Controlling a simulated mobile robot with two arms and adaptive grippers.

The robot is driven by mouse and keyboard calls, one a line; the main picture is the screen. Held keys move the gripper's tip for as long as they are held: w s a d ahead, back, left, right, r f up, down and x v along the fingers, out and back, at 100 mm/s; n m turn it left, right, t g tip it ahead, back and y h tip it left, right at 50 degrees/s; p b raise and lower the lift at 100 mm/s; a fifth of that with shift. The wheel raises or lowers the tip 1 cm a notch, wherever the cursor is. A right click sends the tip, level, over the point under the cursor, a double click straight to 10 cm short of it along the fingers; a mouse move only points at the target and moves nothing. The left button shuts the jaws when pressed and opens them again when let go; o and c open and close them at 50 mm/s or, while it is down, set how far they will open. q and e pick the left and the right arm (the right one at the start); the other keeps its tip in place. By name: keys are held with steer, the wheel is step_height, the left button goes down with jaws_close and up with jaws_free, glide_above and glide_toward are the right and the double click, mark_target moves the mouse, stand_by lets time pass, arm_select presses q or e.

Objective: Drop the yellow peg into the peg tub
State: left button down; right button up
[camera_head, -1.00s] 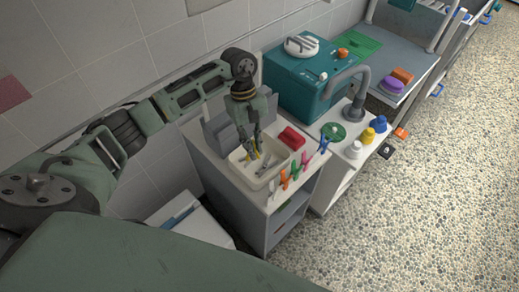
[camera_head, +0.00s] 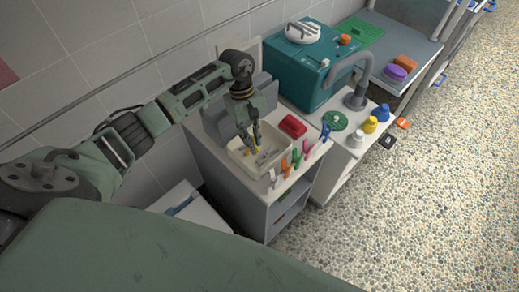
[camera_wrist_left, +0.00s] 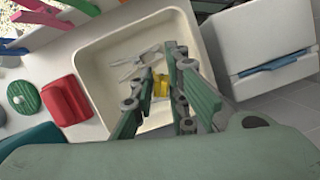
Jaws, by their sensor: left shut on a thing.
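My left gripper (camera_head: 252,146) reaches down over a cream tub (camera_head: 250,169) on the white counter. It is shut on the yellow peg (camera_wrist_left: 161,88), which shows between the fingers in the left wrist view. The fingers hide part of the peg. In the left wrist view, the tub (camera_wrist_left: 97,68) lies under and around the fingertips, and the peg appears within its rim. I cannot tell whether the peg touches the tub floor. Grey metal tools (camera_wrist_left: 134,63) lie in the tub. My right gripper is not in view.
Several coloured pegs (camera_head: 284,170) stand along the counter's front edge. A teal box (camera_head: 305,65), a tap (camera_head: 358,85) and small bottles (camera_head: 370,124) stand farther right. A white bin (camera_head: 187,205) is on the floor, left.

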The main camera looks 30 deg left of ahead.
arm_select(q)
steer(key=c, duration=1.8)
jaws_free()
steer(key=shift+o, duration=0.8)
steer(key=v, duration=1.2)
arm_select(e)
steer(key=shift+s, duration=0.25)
